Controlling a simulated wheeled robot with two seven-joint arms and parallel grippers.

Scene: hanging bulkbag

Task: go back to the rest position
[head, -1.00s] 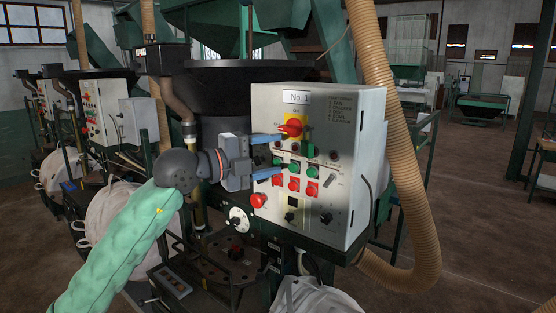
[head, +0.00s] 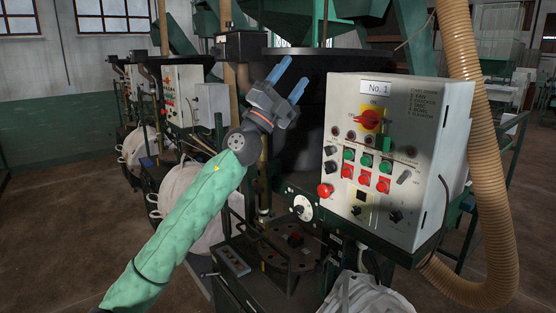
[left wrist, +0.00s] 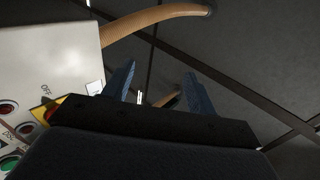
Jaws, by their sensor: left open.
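My left gripper (head: 288,80) is open and empty in the head view, its blue fingers pointing up and to the right. It is raised to the left of the No. 1 control box (head: 450,130) and apart from it. In the left wrist view the two blue fingers (left wrist: 158,88) stand apart with nothing between them, and the box (left wrist: 45,50) shows at the left. The box carries a red rotary switch (head: 371,119) on a yellow plate, with green and red buttons below. My right gripper is in neither view.
A ribbed tan hose (head: 487,150) hangs right of the box. A dark hopper (head: 305,110) stands behind my gripper. White bulk bags (head: 195,205) hang to the left, and another (head: 365,297) is below the box. Open floor (head: 60,230) shows at the far left.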

